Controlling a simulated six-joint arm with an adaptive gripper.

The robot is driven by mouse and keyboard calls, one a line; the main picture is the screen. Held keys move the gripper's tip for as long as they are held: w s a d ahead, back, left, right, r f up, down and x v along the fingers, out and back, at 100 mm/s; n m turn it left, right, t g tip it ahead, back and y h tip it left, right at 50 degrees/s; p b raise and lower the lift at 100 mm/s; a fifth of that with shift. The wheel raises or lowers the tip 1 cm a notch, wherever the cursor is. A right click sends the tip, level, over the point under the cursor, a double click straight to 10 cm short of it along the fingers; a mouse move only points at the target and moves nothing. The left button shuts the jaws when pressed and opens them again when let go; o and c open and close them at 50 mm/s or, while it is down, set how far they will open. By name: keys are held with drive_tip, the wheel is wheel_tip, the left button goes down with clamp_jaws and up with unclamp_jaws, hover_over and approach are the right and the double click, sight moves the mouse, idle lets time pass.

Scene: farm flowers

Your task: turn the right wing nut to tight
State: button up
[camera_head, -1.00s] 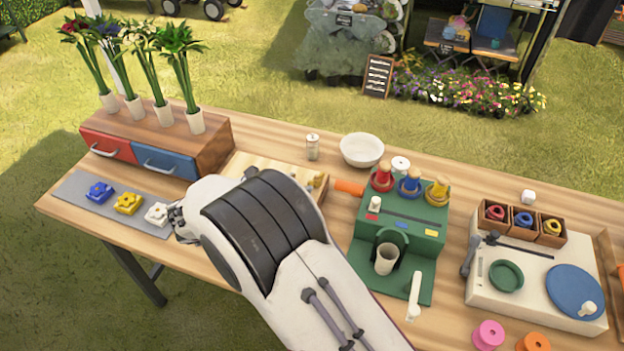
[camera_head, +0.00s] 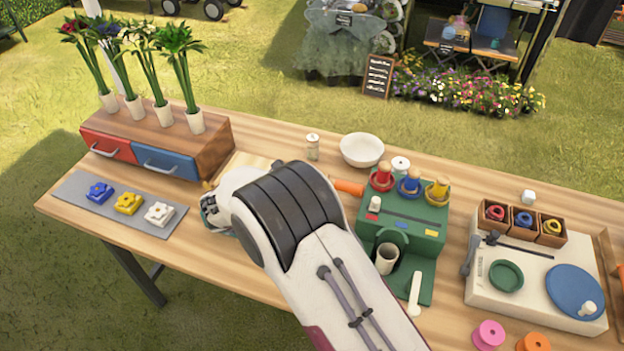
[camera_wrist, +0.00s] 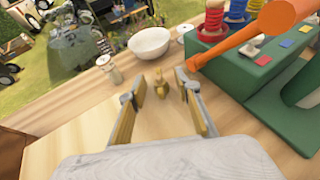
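A brass wing nut (camera_wrist: 160,86) stands on the light wooden board (camera_wrist: 80,128) in the wrist view. My gripper (camera_wrist: 160,88) is open. Its two fingers appear on either side of the wing nut, with gaps visible; I cannot tell how deep the nut sits between them. In the head view my arm covers most of the board (camera_head: 250,160) and hides this nut and my fingertips. A small brownish piece, perhaps the other wing nut (camera_head: 208,185), shows at the board's left edge.
An orange handle (camera_wrist: 250,38) juts toward my right finger from the green stand (camera_wrist: 240,72) with colored spools. A white bowl (camera_wrist: 150,42) and a small shaker (camera_wrist: 108,68) stand behind. Flower blocks (camera_head: 128,203) lie at left.

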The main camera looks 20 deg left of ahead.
clamp_jaws()
drive_tip(key=shift+w+a+r+m+g+h, duration=0.2)
drive_tip(key=shift+m+g+h, duration=0.45)
drive_tip(key=shift+m+h, duration=0.4)
drive_tip(key=shift+w+a+r+m+g+h, duration=0.15)
drive_tip(key=shift+m+g+h, duration=0.5)
drive_tip(key=shift+m+h, duration=0.35)
drive_tip(key=shift+w+a+f+m+g+h, duration=0.1)
drive_tip(key=shift+w+a+m+g+h, duration=0.1)
drive_tip(key=shift+m+g+h, duration=0.3)
drive_tip(key=shift+s+d+m+g, duration=0.1)
drive_tip(key=shift+s+m+g, duration=0.15)
drive_tip(key=shift+m+g, duration=0.35)
idle(0.4)
unclamp_jaws()
drive_tip(key=shift+d+f, duration=0.1)
drive_tip(key=shift+f, duration=0.05)
drive_tip(key=shift+h, duration=0.25)
